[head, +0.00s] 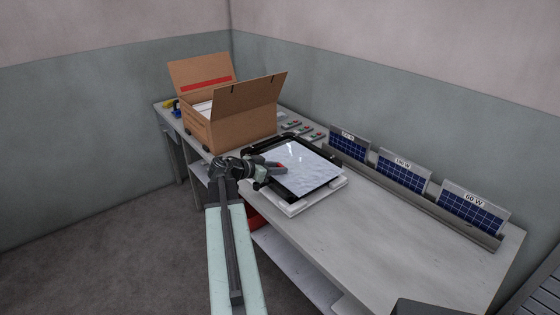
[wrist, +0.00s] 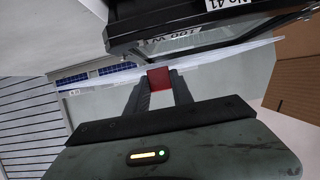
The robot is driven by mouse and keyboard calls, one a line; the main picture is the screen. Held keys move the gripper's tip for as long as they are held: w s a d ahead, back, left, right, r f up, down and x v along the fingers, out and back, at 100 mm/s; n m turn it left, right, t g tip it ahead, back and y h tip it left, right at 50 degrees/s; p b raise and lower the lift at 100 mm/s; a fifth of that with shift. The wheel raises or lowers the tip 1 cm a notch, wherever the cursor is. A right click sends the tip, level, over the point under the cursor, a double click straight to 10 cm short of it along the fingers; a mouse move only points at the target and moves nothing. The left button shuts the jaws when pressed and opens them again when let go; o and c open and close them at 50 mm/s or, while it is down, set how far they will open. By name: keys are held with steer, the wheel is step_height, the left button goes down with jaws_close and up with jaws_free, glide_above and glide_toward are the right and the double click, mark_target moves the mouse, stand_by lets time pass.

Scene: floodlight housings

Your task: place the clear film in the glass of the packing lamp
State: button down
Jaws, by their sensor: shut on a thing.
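The packing lamp (head: 255,153) is a black-framed housing lying on a white base on the bench. In the wrist view the lamp (wrist: 175,20) shows close up with a "100 W" label, upside down. The clear film (head: 302,166) is a pale, wrinkled sheet over the lamp's face, hiding most of the glass. In the wrist view the film (wrist: 220,56) is nearly edge-on beside the lamp's rim; I cannot tell whether it touches. My gripper (head: 277,168) is at the film's left edge, shut on its red tab (wrist: 158,78).
An open cardboard box (head: 240,125) stands behind my gripper at the bench's far end. Small red and green items (head: 303,129) lie beside it. A rail (head: 420,190) with several solar panels runs along the wall. The bench (head: 385,230) right of the lamp is clear.

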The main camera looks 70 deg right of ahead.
mark_target(273, 160)
steer(key=w+d, duration=0.2)
steer(key=d, duration=0.1)
steer(key=w+d, duration=0.1)
steer(key=d, duration=0.3)
steer(key=w+d+f+b, duration=0.1)
steer(key=w+d, duration=0.1)
steer(key=d, duration=0.1)
steer(key=shift+w+d+f, duration=0.1)
steer(key=shift+w+d, duration=0.2)
steer(key=shift+d, duration=0.1)
step_height(273, 160, down, 4)
steer(key=b, duration=0.4)
steer(key=shift+d, duration=0.1)
steer(key=shift+r, duration=0.25)
steer(key=shift+f, duration=0.2)
steer(key=c, duration=1.1)
jaws_free()
steer(key=shift+r, duration=0.1)
